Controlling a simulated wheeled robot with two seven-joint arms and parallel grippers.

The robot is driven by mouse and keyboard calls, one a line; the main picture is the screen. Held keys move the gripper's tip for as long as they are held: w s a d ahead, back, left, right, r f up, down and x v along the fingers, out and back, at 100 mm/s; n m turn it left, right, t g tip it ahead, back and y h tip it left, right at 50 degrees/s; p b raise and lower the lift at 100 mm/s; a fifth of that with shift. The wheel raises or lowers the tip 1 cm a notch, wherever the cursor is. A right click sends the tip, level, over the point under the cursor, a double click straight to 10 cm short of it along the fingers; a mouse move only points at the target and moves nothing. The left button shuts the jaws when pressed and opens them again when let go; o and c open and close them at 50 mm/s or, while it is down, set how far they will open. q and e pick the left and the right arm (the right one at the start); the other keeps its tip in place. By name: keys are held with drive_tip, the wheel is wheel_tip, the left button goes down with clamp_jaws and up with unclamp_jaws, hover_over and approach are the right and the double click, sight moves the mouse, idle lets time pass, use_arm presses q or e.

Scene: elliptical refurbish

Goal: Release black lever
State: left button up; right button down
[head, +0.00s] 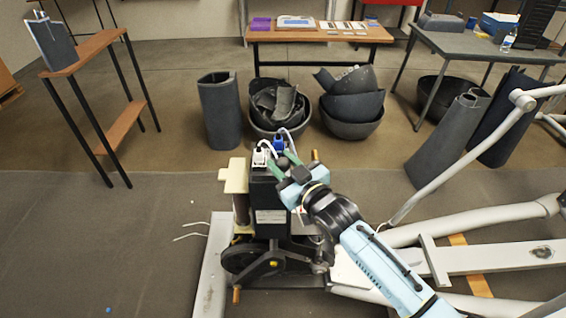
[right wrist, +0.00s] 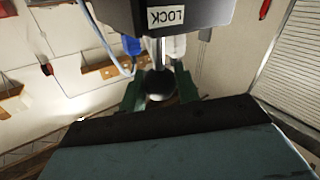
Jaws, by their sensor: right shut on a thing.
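The black lever shows in the right wrist view as a metal rod with a round black knob (right wrist: 159,86). The rod comes out of a black housing (right wrist: 120,15) with a white LOCK label (right wrist: 166,16), which reads upside down there. My right gripper (head: 282,160) has green fingers and is at the top of the black machine unit (head: 268,195) in the head view. In the right wrist view its fingers (right wrist: 160,84) stand on both sides of the knob and are shut on it. In the head view the lever is hidden by the gripper. My left gripper is not in view.
A white plug (head: 260,157) and a blue plug (head: 279,144) with cables sit close to the gripper. The elliptical's pale frame (head: 470,262) spreads to the right. Bins of dark shells (head: 278,108) and a wooden table (head: 320,34) stand behind. Floor at left is mostly clear.

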wheel_tip(320, 180, up, 2)
drive_tip(key=shift+r+p, duration=0.25)
drive_tip(key=shift+p, duration=0.6)
drive_tip(key=c, duration=1.1)
unclamp_jaws()
drive_tip(key=shift+o, duration=0.2)
drive_tip(key=shift+f, duration=0.1)
drive_tip(key=shift+s+d, duration=0.25)
drive_tip(key=shift+s, duration=0.1)
drive_tip(key=v, duration=1.2)
drive_tip(key=shift+s+d+p, duration=0.15)
drive_tip(key=shift+s+p, duration=0.05)
drive_tip(key=shift+p, duration=0.15)
